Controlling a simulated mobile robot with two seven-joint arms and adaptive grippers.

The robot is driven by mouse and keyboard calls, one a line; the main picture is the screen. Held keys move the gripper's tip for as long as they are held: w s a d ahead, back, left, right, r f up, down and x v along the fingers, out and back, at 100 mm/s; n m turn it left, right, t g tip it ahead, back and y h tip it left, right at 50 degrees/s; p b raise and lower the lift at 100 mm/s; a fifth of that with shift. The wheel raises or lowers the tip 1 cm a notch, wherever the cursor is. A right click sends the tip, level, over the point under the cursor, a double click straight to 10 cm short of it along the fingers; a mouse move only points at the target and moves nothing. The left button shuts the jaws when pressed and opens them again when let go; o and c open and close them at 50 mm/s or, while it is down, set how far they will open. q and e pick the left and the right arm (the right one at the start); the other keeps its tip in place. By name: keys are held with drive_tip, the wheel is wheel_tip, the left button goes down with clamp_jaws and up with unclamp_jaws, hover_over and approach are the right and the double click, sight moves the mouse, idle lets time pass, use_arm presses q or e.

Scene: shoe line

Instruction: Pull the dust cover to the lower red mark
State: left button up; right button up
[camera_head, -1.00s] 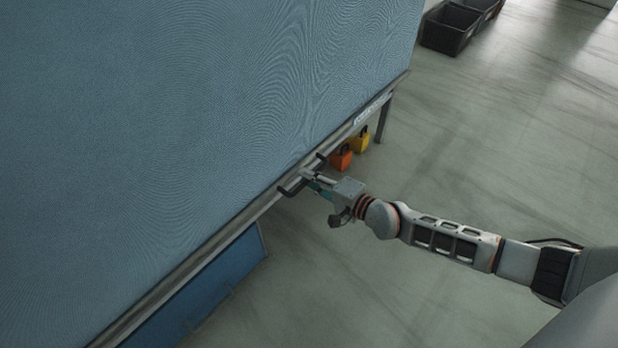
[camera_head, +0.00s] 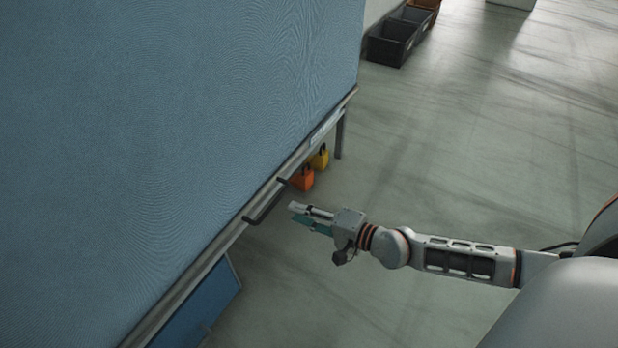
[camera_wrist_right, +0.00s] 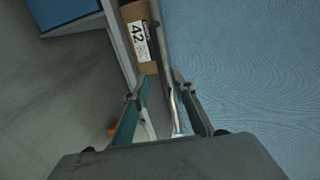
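The blue dust cover (camera_head: 180,130) hangs as a large sheet over the left of the head view and also fills the right of the wrist view (camera_wrist_right: 250,70). A grey bar (camera_head: 215,250) runs along its lower edge, with a dark handle (camera_head: 266,205) on it. My right gripper (camera_head: 297,212) is just right of the handle, with a small gap between them in the head view. In the wrist view its two fingers (camera_wrist_right: 166,95) stand apart with nothing gripped. My left gripper is not in view. No red mark can be made out.
An orange padlock-like object (camera_head: 302,179) and a yellow one (camera_head: 319,159) hang below the bar. A blue panel (camera_head: 205,305) stands under it. Dark crates (camera_head: 392,43) stand at the back. A cardboard box labelled 42 (camera_wrist_right: 138,38) shows beside the cover. The floor at right is clear.

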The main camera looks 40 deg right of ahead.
drive_tip(key=shift+v, duration=1.3)
